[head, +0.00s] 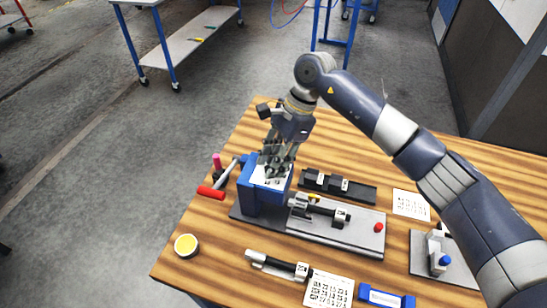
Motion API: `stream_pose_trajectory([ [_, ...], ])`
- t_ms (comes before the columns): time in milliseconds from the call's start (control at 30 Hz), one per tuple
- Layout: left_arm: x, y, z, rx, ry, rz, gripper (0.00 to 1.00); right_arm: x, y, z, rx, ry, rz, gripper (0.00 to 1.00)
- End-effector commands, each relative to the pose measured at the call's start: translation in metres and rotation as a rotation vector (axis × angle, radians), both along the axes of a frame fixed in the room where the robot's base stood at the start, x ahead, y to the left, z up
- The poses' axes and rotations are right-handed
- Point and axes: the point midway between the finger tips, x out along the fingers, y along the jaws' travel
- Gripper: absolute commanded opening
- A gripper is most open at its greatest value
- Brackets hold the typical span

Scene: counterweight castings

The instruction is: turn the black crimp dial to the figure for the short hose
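My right gripper (272,168) points down at the white top plate (258,178) of the blue crimping machine (262,198). Its dark fingers cover the middle of that plate. I cannot make out the black crimp dial apart from the fingers, nor whether they touch it or how far they are spread. Dark figures show in part on the plate around the fingertips. A hose with metal fittings (318,211) lies in front of the machine, on its grey base. Another hose with metal ends (278,265) lies on the table. My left gripper is out of view.
A red-handled lever (211,193) sticks out left of the machine. A black holder (350,190) lies behind the base. Printed cards (328,290) and (411,205), a yellow-topped tin (186,245), a blue block (385,299) and a grey fixture (428,262) stand around the wooden table (205,272).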

Motion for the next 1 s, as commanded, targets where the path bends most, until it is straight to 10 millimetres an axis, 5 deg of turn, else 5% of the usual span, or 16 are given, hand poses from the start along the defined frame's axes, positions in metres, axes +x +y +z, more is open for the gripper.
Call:
stream_pose_trajectory([
  [133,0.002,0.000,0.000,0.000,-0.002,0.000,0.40,0.000,0.000,0.000,0.000,0.000,0.000,0.27],
  [267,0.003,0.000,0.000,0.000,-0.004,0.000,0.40,0.000,0.000,0.000,0.000,0.000,0.000,0.00],
  [667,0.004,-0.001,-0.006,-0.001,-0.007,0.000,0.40,0.000,0.000,-0.001,0.000,-0.002,-0.025,0.00],
  [1000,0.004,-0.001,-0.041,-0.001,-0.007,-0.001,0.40,0.000,-0.002,-0.005,0.001,-0.006,-0.224,0.00],
])
